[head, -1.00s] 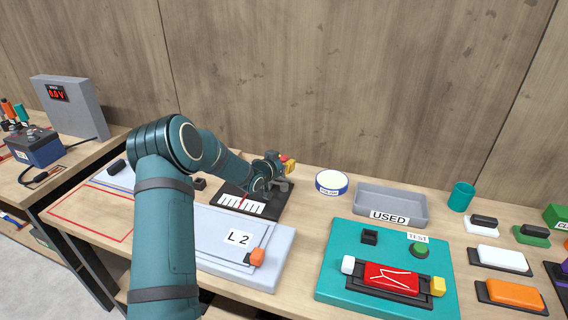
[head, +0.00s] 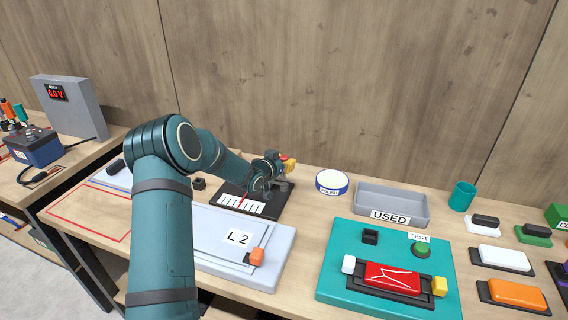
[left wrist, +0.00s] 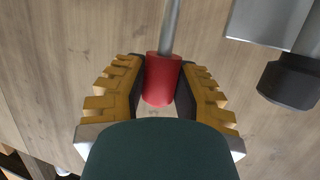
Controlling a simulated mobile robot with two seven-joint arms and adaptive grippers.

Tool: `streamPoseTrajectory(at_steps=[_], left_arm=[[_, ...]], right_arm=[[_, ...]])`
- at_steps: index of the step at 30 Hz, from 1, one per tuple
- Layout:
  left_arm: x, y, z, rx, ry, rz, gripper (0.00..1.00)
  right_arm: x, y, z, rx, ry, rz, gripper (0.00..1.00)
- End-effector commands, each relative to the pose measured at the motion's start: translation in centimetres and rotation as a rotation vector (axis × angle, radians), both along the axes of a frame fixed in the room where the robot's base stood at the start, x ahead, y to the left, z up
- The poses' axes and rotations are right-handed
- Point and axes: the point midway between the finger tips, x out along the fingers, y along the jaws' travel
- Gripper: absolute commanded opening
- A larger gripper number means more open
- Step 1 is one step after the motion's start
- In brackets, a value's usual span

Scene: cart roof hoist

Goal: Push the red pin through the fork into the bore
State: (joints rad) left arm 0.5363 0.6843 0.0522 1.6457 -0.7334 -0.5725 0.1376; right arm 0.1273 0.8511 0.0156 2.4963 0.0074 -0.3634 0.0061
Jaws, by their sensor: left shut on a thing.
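My left gripper (head: 287,163) is over the dark base with the white scale, partly hidden by its own arm. In the left wrist view its yellow-backed fingers (left wrist: 161,82) are shut on the red head of the pin (left wrist: 162,80). A thin grey shaft (left wrist: 171,25) runs from the red head out of the top of that view. A bit of red also shows at the gripper in the head view. I cannot make out the fork, the bore or the shaft's far end. My right gripper is not in view.
The dark base (head: 272,207) carries a white scale (head: 241,206) with a red pointer. A grey L2 panel (head: 215,229) lies in front. A round tin (head: 332,182), a grey USED tray (head: 392,202) and a teal TEST board (head: 334,262) stand to the right. A wooden wall rises behind.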

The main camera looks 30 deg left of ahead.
Motion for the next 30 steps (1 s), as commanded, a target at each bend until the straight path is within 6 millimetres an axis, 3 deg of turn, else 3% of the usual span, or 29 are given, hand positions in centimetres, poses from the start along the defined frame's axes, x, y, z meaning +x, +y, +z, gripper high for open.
streamPoseTrajectory(at_steps=[30], left_arm=[[0.0,0.0,-1.5,0.0,0.001,0.0,0.0]], right_arm=[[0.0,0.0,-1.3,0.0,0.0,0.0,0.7]])
